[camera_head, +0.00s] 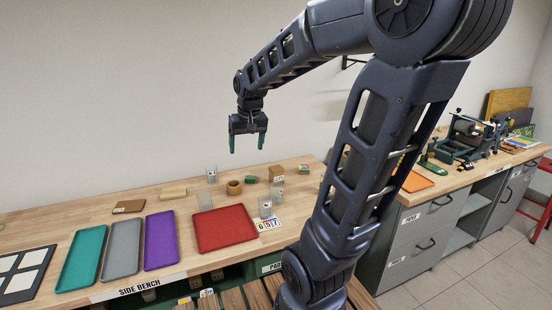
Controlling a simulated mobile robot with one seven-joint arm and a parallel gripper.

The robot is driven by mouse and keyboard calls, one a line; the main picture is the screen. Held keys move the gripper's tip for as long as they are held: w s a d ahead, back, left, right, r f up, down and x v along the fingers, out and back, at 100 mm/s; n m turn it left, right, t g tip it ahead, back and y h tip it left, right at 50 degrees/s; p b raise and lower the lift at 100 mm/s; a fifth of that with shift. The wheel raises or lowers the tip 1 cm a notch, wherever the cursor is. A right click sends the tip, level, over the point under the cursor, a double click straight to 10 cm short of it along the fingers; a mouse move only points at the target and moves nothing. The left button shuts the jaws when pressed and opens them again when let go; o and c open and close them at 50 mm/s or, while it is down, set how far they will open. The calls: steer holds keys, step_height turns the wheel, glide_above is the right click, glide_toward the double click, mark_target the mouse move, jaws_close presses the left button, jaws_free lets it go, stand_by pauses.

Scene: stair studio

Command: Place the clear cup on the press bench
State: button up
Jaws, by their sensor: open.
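Several small clear or pale cup-like containers stand on the side bench (110,208). One clear cup (265,208) is just right of the red tray, and another (205,200) is by the tray's back edge. I cannot tell which one the task means. My gripper (248,147) hangs above the back of the side bench, fingers down, open and empty, apart from the cups. The press bench (434,188) is at the right, with a wooden top over grey drawers. A green roller press (466,138) stands on it.
Teal (81,256), grey (122,249), purple (161,239) and red (224,229) trays line the side bench. A brown pot (234,187) and small blocks stand among the cups. An orange sheet (416,182) lies on the press bench. My arm hides the area between the benches.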

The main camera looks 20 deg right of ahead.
steer(key=s+d+r+t, duration=0.1)
steer(key=s+d, duration=0.3)
steer(key=s, duration=0.9)
steer(key=shift+s, duration=0.25)
steer(key=shift+o, duration=0.4)
steer(key=shift+s+d+t, duration=0.15)
steer(key=shift+s+t, duration=0.15)
steer(key=shift+s, duration=0.15)
